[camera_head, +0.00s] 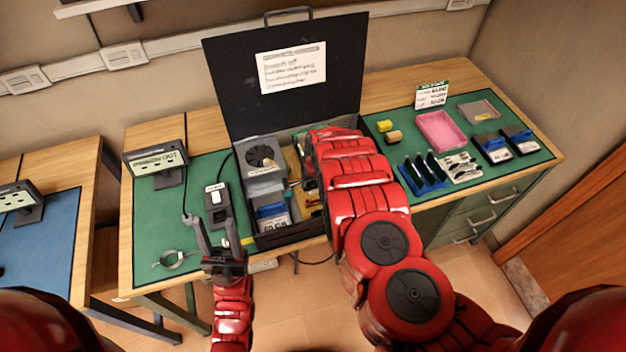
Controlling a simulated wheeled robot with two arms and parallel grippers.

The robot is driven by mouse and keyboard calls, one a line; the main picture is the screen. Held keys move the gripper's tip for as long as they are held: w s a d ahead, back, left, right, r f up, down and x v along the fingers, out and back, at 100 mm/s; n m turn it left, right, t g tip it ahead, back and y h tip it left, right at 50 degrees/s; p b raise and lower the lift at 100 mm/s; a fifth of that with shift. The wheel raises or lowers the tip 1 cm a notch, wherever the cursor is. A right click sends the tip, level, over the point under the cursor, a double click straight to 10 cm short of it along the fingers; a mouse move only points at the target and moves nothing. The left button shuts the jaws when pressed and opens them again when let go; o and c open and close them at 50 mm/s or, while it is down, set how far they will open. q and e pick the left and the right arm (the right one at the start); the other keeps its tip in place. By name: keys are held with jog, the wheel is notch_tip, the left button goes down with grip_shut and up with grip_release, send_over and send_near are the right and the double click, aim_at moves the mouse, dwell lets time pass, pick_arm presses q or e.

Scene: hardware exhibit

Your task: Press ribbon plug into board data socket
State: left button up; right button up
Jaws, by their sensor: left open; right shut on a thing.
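An open black case (225,75) stands on the green mat, lid upright at the back. Inside, a strip of yellowish board (292,163) shows to the left of my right forearm; most of it, with the data socket, is hidden. My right arm reaches over the case, and its gripper (309,178) is low inside it, mostly covered by my own red arm. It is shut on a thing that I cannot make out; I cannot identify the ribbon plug. My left gripper (218,232) is open and empty in front of the case, to its left.
A grey fan unit (262,157) and a drive (272,214) sit in the case's left part. A black switch box (217,203), cable and metal ring (172,259) lie left. A pink tray (440,131), blue parts (424,172) and drives (492,149) lie right. The mat's left part is mostly clear.

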jog(key=shift+f+b, duration=0.3)
jog(key=shift+f, duration=0.15)
jog(key=shift+s, duration=0.1)
jog(key=o, duration=1.1)
jog(key=shift+d, duration=0.1)
jog(key=shift+c, duration=0.2)
jog(key=shift+s+f, duration=0.1)
jog(key=shift+s, duration=0.15)
jog(key=shift+a, duration=0.2)
jog(key=shift+c, duration=1.1)
jog(key=shift+o, duration=0.3)
jog(key=shift+f, duration=0.1)
jog(key=shift+o, duration=0.2)
